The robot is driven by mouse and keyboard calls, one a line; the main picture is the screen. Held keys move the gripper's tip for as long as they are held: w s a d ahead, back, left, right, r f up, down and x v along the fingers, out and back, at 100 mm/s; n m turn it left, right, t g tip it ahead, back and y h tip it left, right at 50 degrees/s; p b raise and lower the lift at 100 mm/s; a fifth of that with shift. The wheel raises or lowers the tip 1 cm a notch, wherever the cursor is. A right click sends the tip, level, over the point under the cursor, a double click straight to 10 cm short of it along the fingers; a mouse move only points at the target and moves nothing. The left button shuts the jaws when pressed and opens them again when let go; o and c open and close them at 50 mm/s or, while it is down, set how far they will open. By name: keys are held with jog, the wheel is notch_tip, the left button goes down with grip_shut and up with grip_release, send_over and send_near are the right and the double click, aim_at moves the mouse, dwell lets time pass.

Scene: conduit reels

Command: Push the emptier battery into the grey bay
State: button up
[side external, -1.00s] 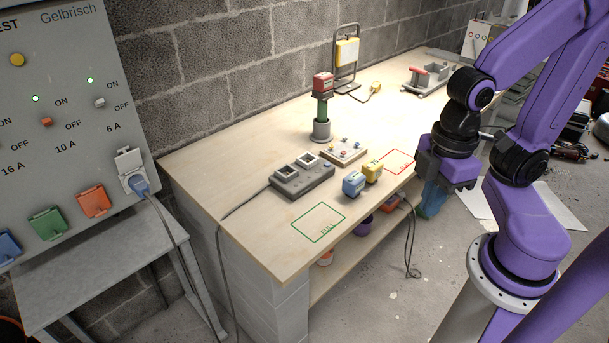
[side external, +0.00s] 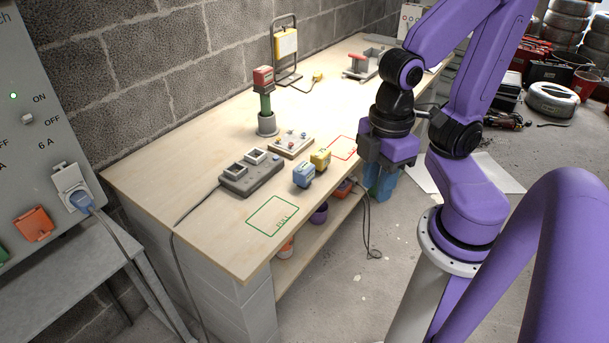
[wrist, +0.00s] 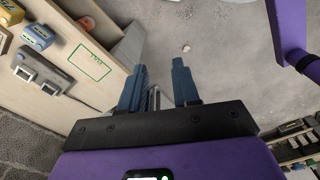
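A blue battery (side external: 303,174) and a yellow battery (side external: 320,159) stand side by side on the bench. A red battery (side external: 263,77) sits atop a green tool standing upright behind. My gripper (side external: 380,182) hangs beyond the bench's front edge, right of the batteries. Its blue fingers are apart and empty in the wrist view (wrist: 157,85).
A green outline (side external: 272,216) marked FULL and a red outline (side external: 343,148) lie on the bench top. A small board with knobs (side external: 290,144) sits behind the batteries. A cable runs left from the charger. A work lamp (side external: 286,45) stands farther back.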

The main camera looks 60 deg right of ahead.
jog(key=o, duration=0.7)
jog(key=w+d+f+m, duration=0.2)
jog(key=w+d+m, duration=0.1)
jog(key=w+m, duration=1.45)
jog(key=shift+w+d+f+m, duration=0.8)
jog(key=shift+w+d+m, duration=1)
jog(key=shift+d+m, duration=0.6)
jog(key=shift+w+d+f+m, duration=0.75)
jog(key=shift+w+d+m, duration=1.15)
jog(key=shift+d, duration=0.75)
jog(key=shift+w+d+f+m, duration=0.8)
jog(key=shift+w+d+m, duration=0.95)
jog(key=shift+d+m, duration=0.65)
